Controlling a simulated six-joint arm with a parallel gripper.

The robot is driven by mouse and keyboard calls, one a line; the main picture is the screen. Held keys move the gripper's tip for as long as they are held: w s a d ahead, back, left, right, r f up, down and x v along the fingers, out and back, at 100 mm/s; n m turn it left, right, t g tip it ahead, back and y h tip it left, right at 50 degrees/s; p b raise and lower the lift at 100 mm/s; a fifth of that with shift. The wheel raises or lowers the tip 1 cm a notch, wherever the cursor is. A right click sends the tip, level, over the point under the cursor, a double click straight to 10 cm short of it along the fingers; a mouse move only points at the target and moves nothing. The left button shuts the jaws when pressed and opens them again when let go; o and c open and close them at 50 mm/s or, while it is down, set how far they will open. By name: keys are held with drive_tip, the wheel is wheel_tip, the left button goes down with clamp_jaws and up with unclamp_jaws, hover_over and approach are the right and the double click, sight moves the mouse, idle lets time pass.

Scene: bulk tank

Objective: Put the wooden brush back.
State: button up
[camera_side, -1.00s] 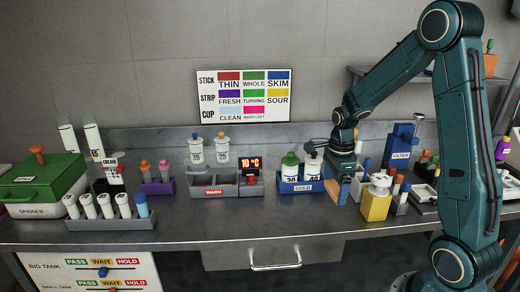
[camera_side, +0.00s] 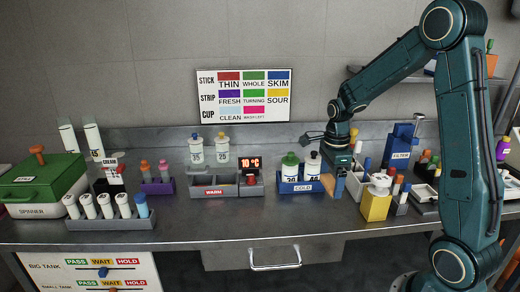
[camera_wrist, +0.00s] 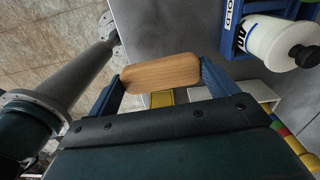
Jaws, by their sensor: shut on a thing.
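The wooden brush (camera_wrist: 160,73) shows in the wrist view as a smooth, light-brown rounded block. My gripper (camera_wrist: 165,80) is shut on it, with one blue finger at each end. Its bristles cannot be made out.
Two white bottles, green-capped (camera_side: 290,168) and black-capped (camera_side: 313,167), stand in the COLD rack, close to my gripper. A yellow block with a white top (camera_side: 376,203), a pale open holder (camera_side: 356,186) and the blue FILTER stand (camera_side: 401,150) lie right.

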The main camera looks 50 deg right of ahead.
drive_tip(key=w+a+r, duration=1.1)
drive_tip(key=a, duration=0.1)
drive_tip(key=shift+m, duration=0.3)
wheel_tip(320, 180, down, 16)
drive_tip(key=shift+w+d+r, duration=0.15)
drive_tip(key=shift+r, duration=0.1)
drive_tip(key=shift+f, duration=2.1)
drive_tip(key=shift+f, duration=0.1)
drive_tip(key=o, duration=0.8)
